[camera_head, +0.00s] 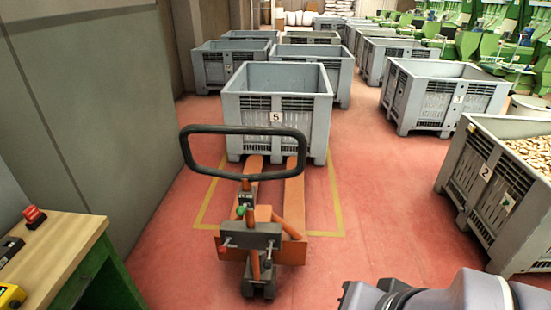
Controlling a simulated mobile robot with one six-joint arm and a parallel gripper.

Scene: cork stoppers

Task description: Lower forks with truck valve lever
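An orange pallet truck (262,245) stands in the middle of the floor, its black loop handle (243,129) upright toward me. A small green knob (240,211) and a red knob (222,250) show near the handle's base; I cannot tell which belongs to the valve lever. The orange forks (294,202) run away from me under grey bin 5 (276,117). Their fork tips are hidden under the bin, and I cannot tell their height. My gripper is out of view; only grey links of my arm show at the bottom right.
Yellow floor lines (337,200) frame the truck. Bin 2 (486,178), filled with corks, stands at right, with bin 1 (440,96) behind. A wooden bench (62,258) with a red button (34,215) is at left. Red floor is clear between truck and bin 2.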

